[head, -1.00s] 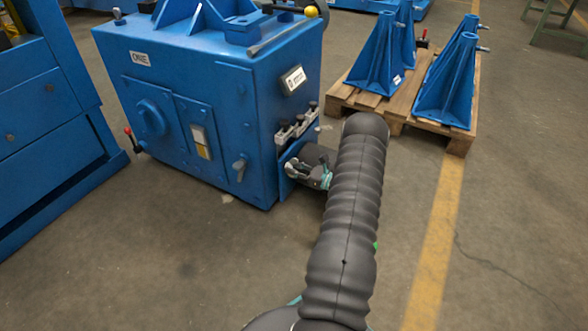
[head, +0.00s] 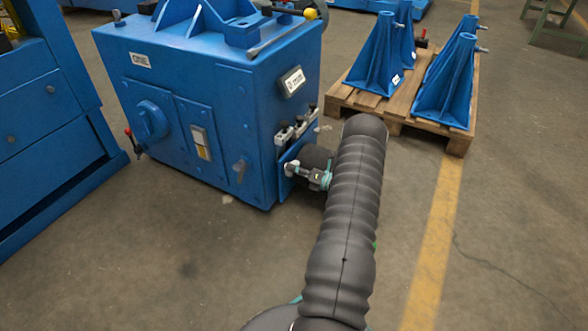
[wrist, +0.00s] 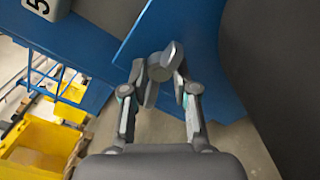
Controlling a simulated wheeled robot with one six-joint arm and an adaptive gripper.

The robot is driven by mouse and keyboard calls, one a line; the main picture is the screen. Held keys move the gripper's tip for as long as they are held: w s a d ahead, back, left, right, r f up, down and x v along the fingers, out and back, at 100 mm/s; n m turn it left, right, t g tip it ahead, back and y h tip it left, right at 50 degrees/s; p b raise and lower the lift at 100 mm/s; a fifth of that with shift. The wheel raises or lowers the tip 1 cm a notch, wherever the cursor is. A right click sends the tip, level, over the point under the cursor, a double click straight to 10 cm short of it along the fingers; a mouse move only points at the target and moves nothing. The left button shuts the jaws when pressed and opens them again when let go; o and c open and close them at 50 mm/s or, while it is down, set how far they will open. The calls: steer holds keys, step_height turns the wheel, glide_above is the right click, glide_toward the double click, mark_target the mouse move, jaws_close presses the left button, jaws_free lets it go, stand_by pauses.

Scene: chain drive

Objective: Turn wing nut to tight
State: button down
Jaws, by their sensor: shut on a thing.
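In the wrist view, a grey wing nut (wrist: 171,54) with two rounded wings stands in front of a blue plate (wrist: 190,25). One wing points up and right, the other down and left. My gripper (wrist: 159,78) has a finger on each side of it and is shut on it. In the head view, my gripper (head: 303,174) is at the lower right side of the blue machine housing (head: 215,120), beside the blue side plate (head: 287,180). The wing nut cannot be made out clearly there.
A wooden pallet (head: 455,143) with blue stands (head: 450,85) lies to the right. A blue bench (head: 55,140) stands left. In the wrist view, yellow bins (wrist: 35,145) are at lower left. Open floor (head: 520,220) lies right of my arm.

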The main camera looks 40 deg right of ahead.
steer(key=shift+m, duration=1.2)
steer(key=c, duration=1.1)
jaws_free()
steer(key=shift+c, duration=0.2)
steer(key=v, duration=1.2)
steer(key=shift+d+f, duration=0.1)
